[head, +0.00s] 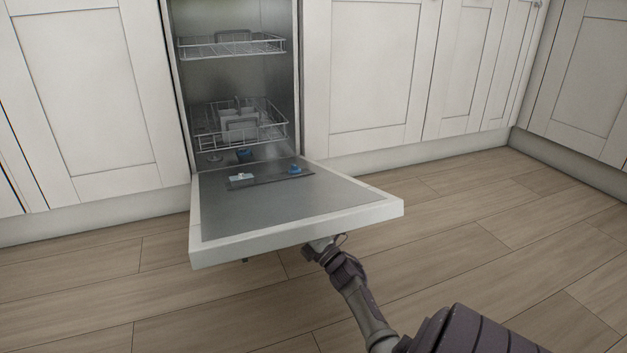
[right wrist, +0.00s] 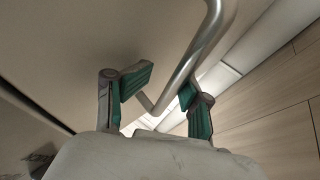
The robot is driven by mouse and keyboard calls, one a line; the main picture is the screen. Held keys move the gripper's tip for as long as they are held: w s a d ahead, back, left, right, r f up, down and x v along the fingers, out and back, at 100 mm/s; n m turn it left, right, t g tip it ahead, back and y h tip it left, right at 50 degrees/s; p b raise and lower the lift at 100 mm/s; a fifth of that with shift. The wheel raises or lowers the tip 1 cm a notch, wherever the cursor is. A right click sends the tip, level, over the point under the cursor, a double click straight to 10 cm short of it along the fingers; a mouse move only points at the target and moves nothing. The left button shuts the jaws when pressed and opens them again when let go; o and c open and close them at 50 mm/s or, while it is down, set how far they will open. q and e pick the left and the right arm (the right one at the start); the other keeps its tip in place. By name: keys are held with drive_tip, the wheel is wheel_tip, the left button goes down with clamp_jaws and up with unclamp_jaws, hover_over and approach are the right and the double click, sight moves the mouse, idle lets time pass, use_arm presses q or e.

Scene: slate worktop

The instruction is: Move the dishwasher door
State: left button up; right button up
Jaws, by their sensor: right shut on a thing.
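The dishwasher door (head: 300,208) is hinged far down, nearly level, with its inner steel face up. Its front edge juts out over the floor. My right gripper (head: 320,246) is under the right part of that front edge, partly hidden by the door. In the right wrist view, the gripper's green-padded fingers (right wrist: 164,90) stand on either side of the metal bar handle (right wrist: 190,68) on the door's outer face, shut on it. The handle is mostly hidden in the head view. My left gripper is not in view.
The wooden floor (head: 470,215) around the door is clear.

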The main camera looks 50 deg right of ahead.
drive_tip(key=s+d+f, duration=0.1)
drive_tip(key=s+f, duration=0.7)
drive_tip(key=f, duration=0.4)
drive_tip(key=shift+d, duration=0.3)
idle(0.7)
drive_tip(key=shift+s, duration=0.1)
